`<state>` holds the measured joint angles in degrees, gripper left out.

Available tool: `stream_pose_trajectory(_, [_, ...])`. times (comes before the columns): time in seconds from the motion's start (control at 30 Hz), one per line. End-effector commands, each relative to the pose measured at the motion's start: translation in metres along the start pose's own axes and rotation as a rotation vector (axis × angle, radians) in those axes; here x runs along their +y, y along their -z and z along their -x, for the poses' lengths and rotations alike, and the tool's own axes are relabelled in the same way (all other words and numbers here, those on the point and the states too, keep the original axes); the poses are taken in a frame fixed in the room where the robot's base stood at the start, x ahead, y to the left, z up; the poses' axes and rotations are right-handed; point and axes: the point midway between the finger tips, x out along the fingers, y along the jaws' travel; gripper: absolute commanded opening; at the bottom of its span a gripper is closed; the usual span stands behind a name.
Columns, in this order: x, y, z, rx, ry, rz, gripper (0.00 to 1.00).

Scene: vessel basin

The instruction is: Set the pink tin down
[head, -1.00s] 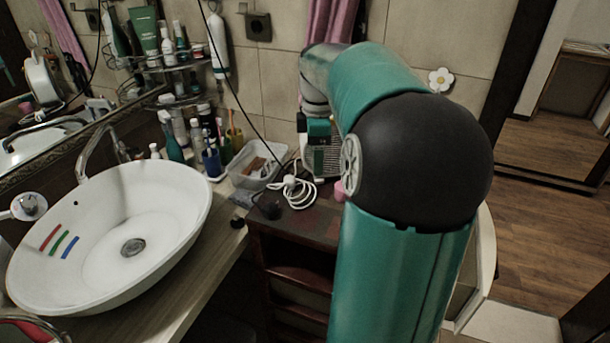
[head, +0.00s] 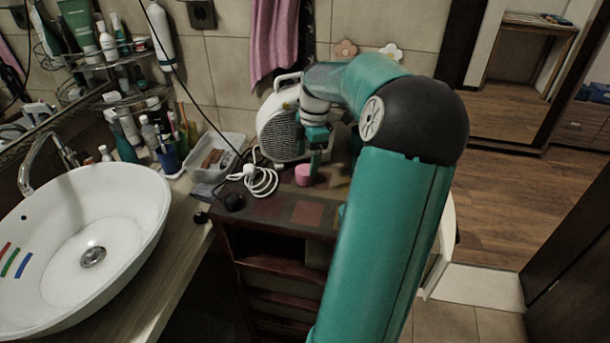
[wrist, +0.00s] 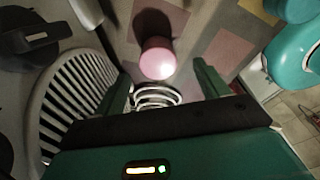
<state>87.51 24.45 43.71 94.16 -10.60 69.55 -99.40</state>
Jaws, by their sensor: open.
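The pink tin (head: 304,175) stands on the dark cabinet top (head: 283,213), in front of the white fan heater. In the wrist view the pink tin (wrist: 157,60) shows just beyond the fingertips, lying between their lines, with a dark shadow behind it. My gripper (head: 317,160) hangs beside and slightly above the tin in the head view. In the wrist view my gripper (wrist: 165,85) has its two green fingers spread wide, with visible gaps to the tin on both sides. Nothing is held.
The white fan heater (head: 284,128) stands close behind the tin. A coiled white cable (head: 261,181) lies left of it. A clear plastic box (head: 214,157) and the sink (head: 125,205) are further left. Bare patterned cabinet top lies in front of the tin.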

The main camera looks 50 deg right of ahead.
Motion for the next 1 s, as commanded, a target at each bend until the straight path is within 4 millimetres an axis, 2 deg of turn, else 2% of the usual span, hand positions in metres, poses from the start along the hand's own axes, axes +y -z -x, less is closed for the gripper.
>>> stream_pose_trajectory(0.3, [0.003,0.0,-0.044,0.002,0.003,0.001,0.74])
stream_pose_trajectory(0.4, [0.003,0.0,-0.051,0.002,0.001,0.001,0.74])
stream_pose_trajectory(0.6, [0.003,0.0,-0.051,0.001,0.001,0.0,0.74])
stream_pose_trajectory(0.63, [0.003,0.0,-0.051,0.001,0.001,0.0,0.72])
stream_pose_trajectory(0.87, [0.003,0.0,-0.051,0.001,0.001,0.0,0.27])
stream_pose_trajectory(1.0, [0.003,0.0,-0.051,0.001,0.001,0.0,0.22])
